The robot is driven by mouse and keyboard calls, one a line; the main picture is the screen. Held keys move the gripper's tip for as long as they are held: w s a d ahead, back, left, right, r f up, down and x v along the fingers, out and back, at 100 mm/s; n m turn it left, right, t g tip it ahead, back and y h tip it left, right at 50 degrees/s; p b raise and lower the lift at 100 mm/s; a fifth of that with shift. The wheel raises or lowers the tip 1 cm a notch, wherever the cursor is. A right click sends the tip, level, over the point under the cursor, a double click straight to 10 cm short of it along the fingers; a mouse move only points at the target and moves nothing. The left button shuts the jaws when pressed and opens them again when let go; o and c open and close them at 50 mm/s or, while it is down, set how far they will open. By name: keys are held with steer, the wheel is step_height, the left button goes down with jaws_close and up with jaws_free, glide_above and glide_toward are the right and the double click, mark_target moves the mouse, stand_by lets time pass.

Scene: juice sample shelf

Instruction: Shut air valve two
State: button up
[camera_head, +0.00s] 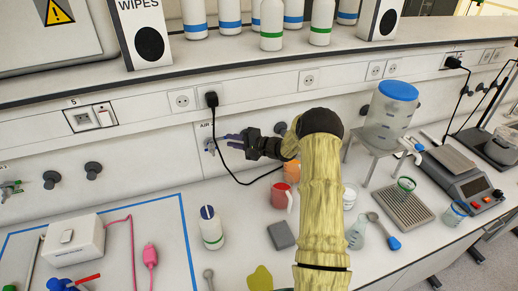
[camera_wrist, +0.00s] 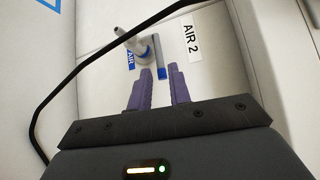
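Air valve two (camera_wrist: 143,46) is a grey wall fitting with a nozzle and a slim grey lever (camera_wrist: 157,52) with a blue tip. The label "AIR 2" (camera_wrist: 192,37) is on the wall beside it. In the head view the valve (camera_head: 210,146) is on the wall below the sockets, just left of my gripper (camera_head: 231,139). In the wrist view my gripper (camera_wrist: 160,70) has its two purple fingers apart. The lever's blue tip appears in the gap between the fingertips. I cannot tell whether they touch it.
A black cable (camera_head: 215,140) hangs from a wall plug close to my gripper and curves past the valve. Below are a red mug (camera_head: 280,196), an orange cup (camera_head: 291,170) and a white bottle (camera_head: 210,230). A blue-lidded container (camera_head: 390,118) stands right of my arm.

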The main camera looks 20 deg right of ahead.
steer(key=b+v, duration=0.3)
steer(key=v, duration=0.8)
steer(key=shift+s+d, duration=0.2)
steer(key=s+a+r+n+g+h, duration=0.1)
steer(key=s+a+r+n+h, duration=0.25)
steer(key=a+h, duration=0.5)
steer(key=s+a+n+g, duration=0.2)
steer(key=s+g, duration=0.1)
steer(key=s, duration=0.5)
steer(key=s+a+f+n+g+h, duration=0.1)
steer(key=s+a+n+g, duration=0.1)
steer(key=s, duration=0.7)
steer(key=s+a+f+n+g+h, duration=0.1)
steer(key=s+a+n+g, duration=0.2)
steer(key=s, duration=0.6)
steer(key=shift+a+f+n+g, duration=0.25)
steer(key=shift+a+n+g, duration=0.05)
steer(key=shift+n, duration=0.05)
